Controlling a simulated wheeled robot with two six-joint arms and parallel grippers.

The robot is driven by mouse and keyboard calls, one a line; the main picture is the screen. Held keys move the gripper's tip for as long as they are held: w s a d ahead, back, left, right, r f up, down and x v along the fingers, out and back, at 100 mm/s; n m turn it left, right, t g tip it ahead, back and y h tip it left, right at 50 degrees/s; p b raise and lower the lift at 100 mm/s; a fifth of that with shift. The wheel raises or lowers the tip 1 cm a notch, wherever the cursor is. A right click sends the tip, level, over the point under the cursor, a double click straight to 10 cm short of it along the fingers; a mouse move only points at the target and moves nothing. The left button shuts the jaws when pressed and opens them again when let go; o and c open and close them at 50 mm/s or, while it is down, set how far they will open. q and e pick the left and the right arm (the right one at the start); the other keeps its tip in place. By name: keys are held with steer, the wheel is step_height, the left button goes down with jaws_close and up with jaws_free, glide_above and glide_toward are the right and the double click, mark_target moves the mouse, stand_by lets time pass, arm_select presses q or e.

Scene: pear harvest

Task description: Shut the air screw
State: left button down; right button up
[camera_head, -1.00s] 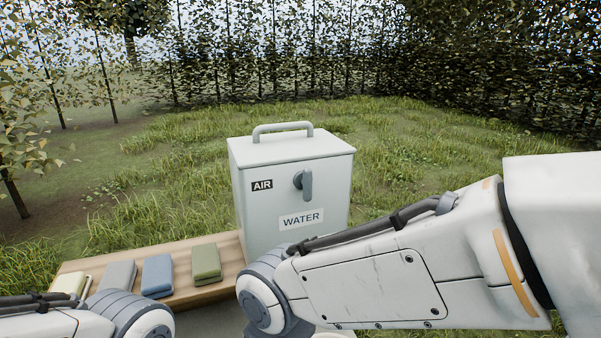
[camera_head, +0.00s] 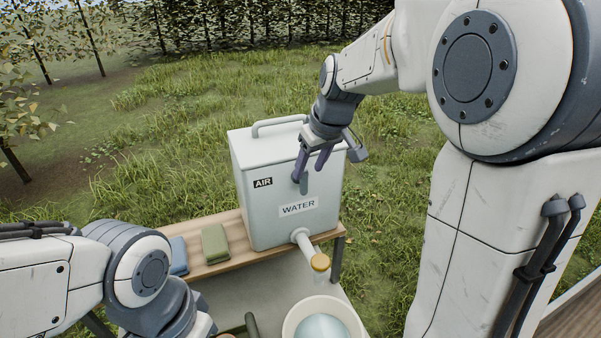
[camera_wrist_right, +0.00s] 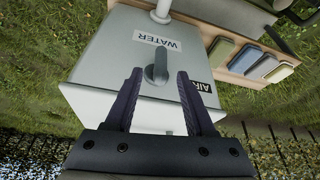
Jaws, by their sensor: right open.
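A pale grey water tank (camera_head: 260,205) carries an AIR label (camera_head: 263,182) and a WATER label (camera_head: 298,207). The air screw (camera_head: 304,186) is a grey round knob with a short lever on the tank's front, pointing down towards the WATER label. My right gripper (camera_head: 308,174) is at this screw, partly covering it in the head view. In the right wrist view the open fingers (camera_wrist_right: 159,82) lie either side of the knob (camera_wrist_right: 156,72), with gaps visible on both sides. My left arm shows at the lower left, but its gripper is out of view.
A spout (camera_head: 305,243) with a yellow-orange end (camera_head: 320,262) sticks out above a cream basin (camera_head: 291,318). Grass lies behind.

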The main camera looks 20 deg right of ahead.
mark_target(306, 175)
steer(key=p+x, duration=0.1)
steer(key=x, duration=0.4)
steer(key=shift+w+a+f, duration=0.1)
steer(key=shift+w+f, duration=0.05)
steer(key=shift+f, duration=0.25)
jaws_close()
